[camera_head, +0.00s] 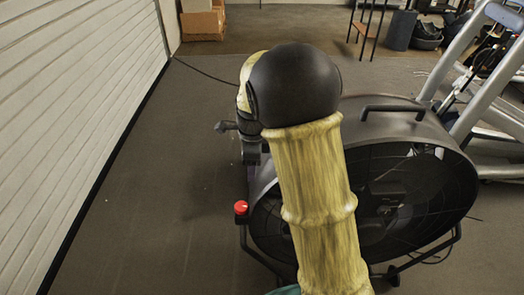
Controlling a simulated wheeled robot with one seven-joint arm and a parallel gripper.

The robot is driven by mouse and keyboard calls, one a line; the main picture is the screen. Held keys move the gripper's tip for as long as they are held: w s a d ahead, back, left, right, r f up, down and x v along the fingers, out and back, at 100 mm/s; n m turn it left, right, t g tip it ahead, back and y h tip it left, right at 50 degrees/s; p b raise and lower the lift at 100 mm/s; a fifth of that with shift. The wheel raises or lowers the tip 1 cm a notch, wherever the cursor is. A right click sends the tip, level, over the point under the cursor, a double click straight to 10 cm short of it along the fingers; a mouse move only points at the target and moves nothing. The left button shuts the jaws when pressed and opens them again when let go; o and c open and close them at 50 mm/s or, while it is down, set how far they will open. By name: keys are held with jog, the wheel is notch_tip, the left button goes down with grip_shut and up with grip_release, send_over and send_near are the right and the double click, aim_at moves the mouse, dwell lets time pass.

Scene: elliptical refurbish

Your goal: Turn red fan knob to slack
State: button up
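The red fan knob (241,207) is a small round red knob on a dark mount at the left side of the large black drum fan (410,125). A small pale mark shows on the knob's top. My yellow arm with its black joint rises in front of the fan and hides part of its drum and grille. Dark parts of my gripper (248,148) show below and left of the black joint, above the knob in the picture and apart from it. The fingertips are too small and partly hidden to tell their opening.
A white slatted wall (75,95) runs along the left, with clear dark floor (150,190) between it and the fan. Grey exercise equipment (475,60) stands at the right behind the fan. Cardboard boxes (202,22) and a dark bin (400,30) are at the back.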

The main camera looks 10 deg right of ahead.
jog(key=s+d+r+n+p, duration=0.2)
jog(key=s+r+n+p, duration=0.1)
jog(key=r+n, duration=0.1)
jog(key=shift+s+r+n+p, duration=0.3)
jog(key=shift+r+p, duration=0.1)
jog(key=s+d+n+t, duration=0.2)
jog(key=s+d+n, duration=0.2)
jog(key=s+n, duration=0.9)
jog(key=n, duration=0.2)
jog(key=shift+s+f+n, duration=0.15)
jog(key=shift+s+n, duration=0.25)
